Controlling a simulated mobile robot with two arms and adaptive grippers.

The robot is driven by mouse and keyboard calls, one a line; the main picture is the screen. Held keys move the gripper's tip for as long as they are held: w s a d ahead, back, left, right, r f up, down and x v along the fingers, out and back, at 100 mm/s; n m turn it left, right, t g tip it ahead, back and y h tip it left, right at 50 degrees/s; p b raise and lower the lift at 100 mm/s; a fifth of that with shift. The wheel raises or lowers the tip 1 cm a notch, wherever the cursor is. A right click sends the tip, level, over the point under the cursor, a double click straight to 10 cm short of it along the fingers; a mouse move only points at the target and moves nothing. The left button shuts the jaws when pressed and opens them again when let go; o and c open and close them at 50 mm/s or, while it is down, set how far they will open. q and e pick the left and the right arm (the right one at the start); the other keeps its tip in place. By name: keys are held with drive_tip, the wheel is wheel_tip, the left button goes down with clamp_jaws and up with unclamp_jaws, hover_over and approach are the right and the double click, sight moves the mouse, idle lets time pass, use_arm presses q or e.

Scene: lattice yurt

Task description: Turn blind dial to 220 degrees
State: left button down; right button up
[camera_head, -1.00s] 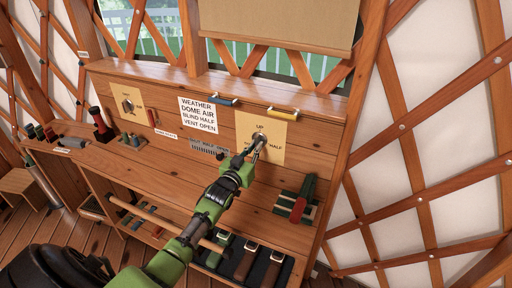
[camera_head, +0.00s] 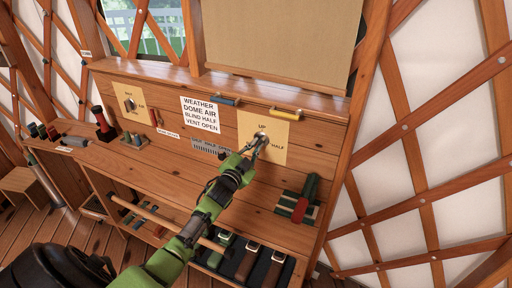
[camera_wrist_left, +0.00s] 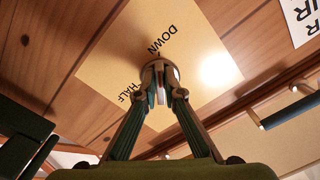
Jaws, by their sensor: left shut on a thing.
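The blind dial (camera_head: 262,136) is a small round knob on a yellow plate (camera_head: 279,128) on the wooden panel. UP and HALF are readable on the plate in the head view. My left gripper (camera_head: 258,149) reaches it from below and is shut on it. In the left wrist view, the fingertips (camera_wrist_left: 160,90) of my left gripper close around the dial (camera_wrist_left: 157,68), hiding much of it; DOWN and HALF show on the plate (camera_wrist_left: 195,65). The tan blind (camera_head: 278,45) hangs over the right window, down close to the ledge. My right gripper is not in view.
Another dial (camera_head: 129,104) sits on a plate to the left.

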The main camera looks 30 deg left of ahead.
use_arm(q)
drive_tip(key=shift+f, duration=0.1)
idle(0.4)
drive_tip(key=c, duration=2.4)
unclamp_jaws()
drive_tip(key=s, duration=0.4)
drive_tip(key=s+d, duration=0.1)
drive_tip(key=s, duration=0.3)
drive_tip(key=s+d, duration=0.1)
drive_tip(key=s, duration=0.3)
drive_tip(key=shift+a, duration=0.1)
